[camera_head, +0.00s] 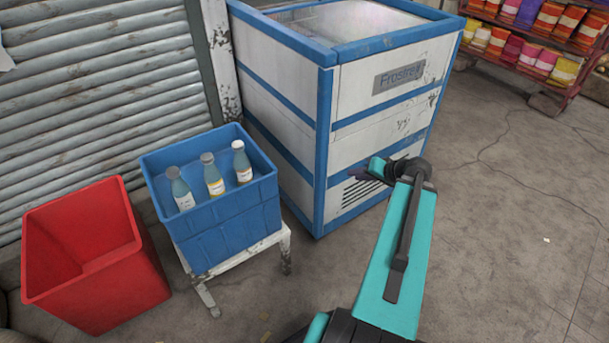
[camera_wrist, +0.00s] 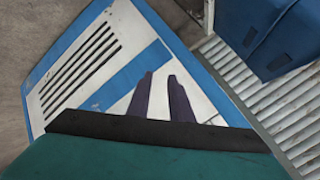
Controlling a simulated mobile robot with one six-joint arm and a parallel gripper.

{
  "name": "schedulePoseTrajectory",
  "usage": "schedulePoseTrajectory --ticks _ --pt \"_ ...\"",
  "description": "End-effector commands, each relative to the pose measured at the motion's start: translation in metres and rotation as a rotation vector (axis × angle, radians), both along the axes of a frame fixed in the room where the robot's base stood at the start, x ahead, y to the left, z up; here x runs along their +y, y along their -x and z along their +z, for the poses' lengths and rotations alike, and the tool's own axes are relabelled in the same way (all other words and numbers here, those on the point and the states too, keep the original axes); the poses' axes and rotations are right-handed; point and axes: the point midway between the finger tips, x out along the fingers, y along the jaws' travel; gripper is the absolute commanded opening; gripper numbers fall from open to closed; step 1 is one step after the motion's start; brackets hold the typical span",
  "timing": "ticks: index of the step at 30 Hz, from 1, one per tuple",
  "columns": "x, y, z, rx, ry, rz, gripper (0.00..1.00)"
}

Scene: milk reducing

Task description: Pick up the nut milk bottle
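Three bottles stand upright in a blue crate (camera_head: 222,225) in the head view. The left bottle (camera_head: 179,188) has a grey cap and a pale label, the middle bottle (camera_head: 212,175) a grey cap and a yellowish label, the right bottle (camera_head: 242,162) a white cap. The labels are too small to read, so I cannot tell which is nut milk. My gripper (camera_head: 366,176) is right of the crate, in front of the freezer, away from the bottles. In the wrist view its two dark fingers (camera_wrist: 158,98) stand apart with nothing between them. The crate's side shows there at upper right (camera_wrist: 285,40).
The crate sits on a small white stool (camera_head: 240,262). A red bin (camera_head: 92,258) stands to its left. A blue and white freezer (camera_head: 390,85) stands close on its right. A shutter (camera_head: 95,85) is behind. Open floor (camera_head: 500,240) lies at right.

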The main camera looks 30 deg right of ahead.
Motion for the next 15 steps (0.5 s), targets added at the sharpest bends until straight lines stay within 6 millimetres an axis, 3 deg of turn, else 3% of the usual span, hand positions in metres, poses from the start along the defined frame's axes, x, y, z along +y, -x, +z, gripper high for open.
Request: schedulePoseTrajectory --ticks 1,6,12,15 --pt "-0.03 0.008 0.032 -0.033 0.077 -0.034 0.19" --pt "-0.115 0.036 0.101 -0.107 0.381 -0.113 0.19" --pt "-0.181 0.071 0.162 -0.118 0.666 -0.179 0.19" --pt "-0.199 0.084 0.179 -0.109 0.749 -0.199 0.19"
